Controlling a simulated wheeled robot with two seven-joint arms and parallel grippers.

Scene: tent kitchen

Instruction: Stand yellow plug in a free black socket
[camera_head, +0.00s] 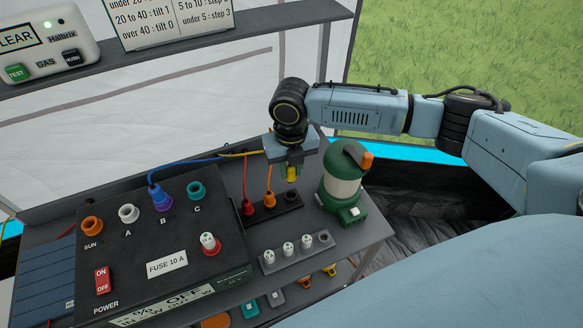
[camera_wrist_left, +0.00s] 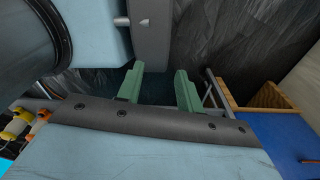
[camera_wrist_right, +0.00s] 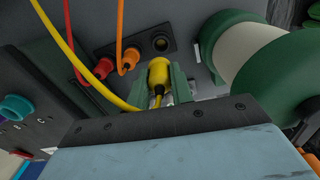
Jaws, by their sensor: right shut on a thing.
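My right gripper (camera_head: 289,166) is shut on the yellow plug (camera_head: 291,174), held above the black socket strip (camera_head: 254,216). In the right wrist view the yellow plug (camera_wrist_right: 159,76) sits between the green fingers, with its yellow cable trailing left. The strip holds a red plug (camera_wrist_right: 106,66) and an orange plug (camera_wrist_right: 130,57). The black socket (camera_wrist_right: 161,43) at its other end is empty; it also shows in the head view (camera_head: 291,196). The plug is apart from it. My left gripper (camera_wrist_left: 160,70) shows only in the left wrist view, open and empty.
A green lantern (camera_head: 345,187) stands close to the right of the strip. A grey rack (camera_head: 298,256) with white pegs lies in front. The black power box (camera_head: 130,255), with a blue plug (camera_head: 162,200) in it, fills the left.

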